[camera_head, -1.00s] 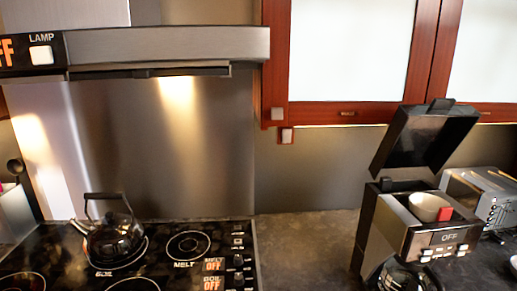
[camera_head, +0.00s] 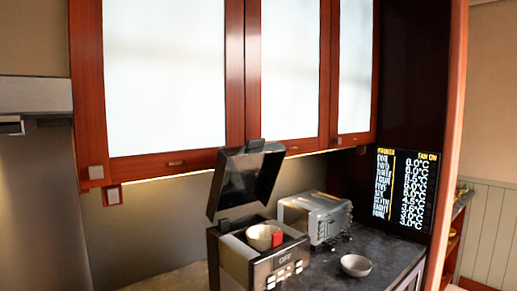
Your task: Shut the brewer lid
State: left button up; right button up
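The brewer (camera_head: 262,262) stands on the counter at the lower middle of the head view. Its black lid (camera_head: 248,181) is raised and tilted back above the body. A white round filter basket with a red tab (camera_head: 264,237) shows in the open top. The front panel reads "OFF". The lower part of the brewer is cut off by the frame's bottom edge. Neither of my grippers shows in this view.
A silver toaster (camera_head: 316,217) stands right of the brewer, with a small bowl (camera_head: 356,266) in front of it. Wall cabinets (camera_head: 239,75) hang above the raised lid. A dark display panel (camera_head: 406,189) is at the right. Some counter (camera_head: 398,250) is bare.

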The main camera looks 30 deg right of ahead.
aim_at(250, 173)
jog(key=z, duration=1.25)
